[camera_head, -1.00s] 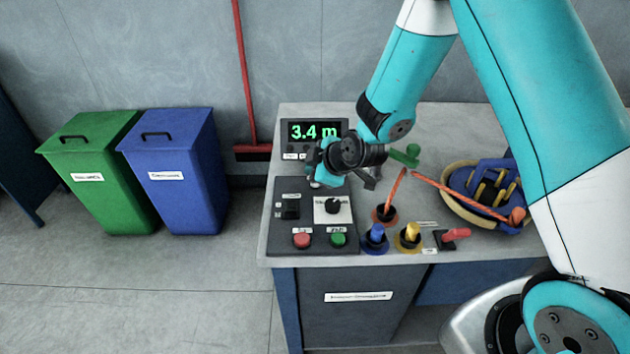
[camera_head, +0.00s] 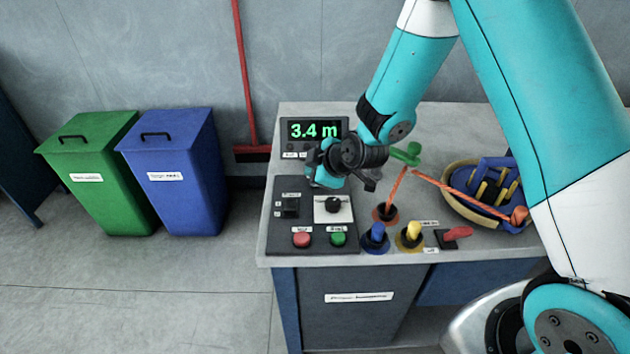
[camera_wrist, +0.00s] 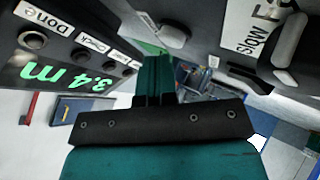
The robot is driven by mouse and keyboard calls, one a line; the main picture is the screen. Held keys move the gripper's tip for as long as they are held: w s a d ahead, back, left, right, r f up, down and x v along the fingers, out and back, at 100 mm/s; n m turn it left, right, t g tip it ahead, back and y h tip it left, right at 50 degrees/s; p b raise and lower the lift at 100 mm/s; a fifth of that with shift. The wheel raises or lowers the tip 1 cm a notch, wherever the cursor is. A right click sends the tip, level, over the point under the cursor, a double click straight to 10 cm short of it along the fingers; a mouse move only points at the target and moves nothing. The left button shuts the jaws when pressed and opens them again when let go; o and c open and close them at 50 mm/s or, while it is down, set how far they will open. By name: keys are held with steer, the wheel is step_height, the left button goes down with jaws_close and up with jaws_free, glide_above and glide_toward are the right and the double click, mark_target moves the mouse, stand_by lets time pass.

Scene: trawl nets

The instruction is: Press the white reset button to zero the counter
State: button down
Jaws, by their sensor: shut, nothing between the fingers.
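The counter display (camera_head: 315,130) reads 3.4 m in green at the back left of the table. It also shows in the wrist view (camera_wrist: 62,84), tilted. My gripper (camera_head: 322,177) is shut and empty, low over the back part of the dark control panel (camera_head: 274,232). In the wrist view its teal fingers (camera_wrist: 155,72) are together. In the head view my gripper hides this button.
The panel holds a black knob (camera_head: 333,205), a red button (camera_head: 302,240) and a green button (camera_head: 338,239).

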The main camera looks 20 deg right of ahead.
steer(key=shift+f+b, duration=0.55)
stand_by(0.4)
steer(key=shift+r, duration=0.2)
steer(key=shift+r+p, duration=0.55)
steer(key=shift+r, duration=0.2)
steer(key=shift+r+p, duration=1.6)
steer(key=shift+r, duration=0.9)
